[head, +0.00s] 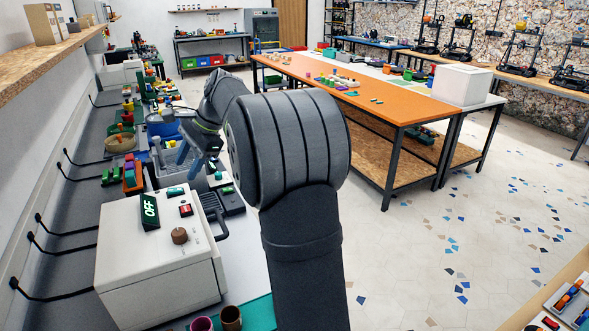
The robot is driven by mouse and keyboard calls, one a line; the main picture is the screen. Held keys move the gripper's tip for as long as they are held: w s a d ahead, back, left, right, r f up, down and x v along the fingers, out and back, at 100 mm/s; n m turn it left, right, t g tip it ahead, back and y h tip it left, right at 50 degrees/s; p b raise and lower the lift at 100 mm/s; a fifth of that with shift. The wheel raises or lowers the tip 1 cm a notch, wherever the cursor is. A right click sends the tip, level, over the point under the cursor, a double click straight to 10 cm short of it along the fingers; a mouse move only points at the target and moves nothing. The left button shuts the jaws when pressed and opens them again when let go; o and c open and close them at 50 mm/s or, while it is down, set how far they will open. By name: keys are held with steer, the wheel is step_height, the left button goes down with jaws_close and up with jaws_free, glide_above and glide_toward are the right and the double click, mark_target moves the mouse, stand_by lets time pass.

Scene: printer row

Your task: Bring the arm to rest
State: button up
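My dark grey arm rises through the middle of the head view and bends away to the left over the bench. My gripper (188,160) is at its far end, pointing down over the bench by the wall. Its two blue fingers look apart, with nothing seen between them. The arm hides part of the bench, and what lies right under the fingertips is hard to make out.
A white box with an OFF display (160,260) and brown knob stands on the near bench. Two small cups (231,317) are in front of it. A blue pot (163,124) and bins crowd near the gripper. An orange-topped table (390,107) stands beyond.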

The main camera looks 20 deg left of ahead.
steer(key=o, duration=0.3)
steer(key=shift+f, duration=0.1)
steer(key=o, duration=0.8)
steer(key=shift+m+g, duration=0.5)
steer(key=shift+g, duration=0.1)
steer(key=d+f, duration=0.1)
steer(key=w+d+f, duration=0.1)
steer(key=f, duration=0.2)
steer(key=shift+w+d, duration=0.4)
steer(key=shift+o, duration=0.3)
steer(key=w+d+f+m+g+y, duration=0.1)
steer(key=w+d+f+g, duration=0.1)
steer(key=d+f, duration=0.3)
steer(key=shift+w+d+f+m+y, duration=0.15)
steer(key=shift+d+f+m+y, duration=0.25)
steer(key=shift+f, duration=0.55)
steer(key=w+d+f+m+y, duration=0.3)
steer(key=d+f+m+y, duration=0.5)
steer(key=d, duration=0.5)
steer(key=s+a+f+n+g, duration=0.1)
steer(key=s+a+f+n, duration=0.1)
steer(key=a, duration=0.7)
steer(key=shift+s+f+h, duration=0.4)
steer(key=shift+s+f, duration=0.2)
steer(key=shift+s, duration=0.5)
steer(key=v, duration=1)
steer(key=shift+r, duration=0.1)
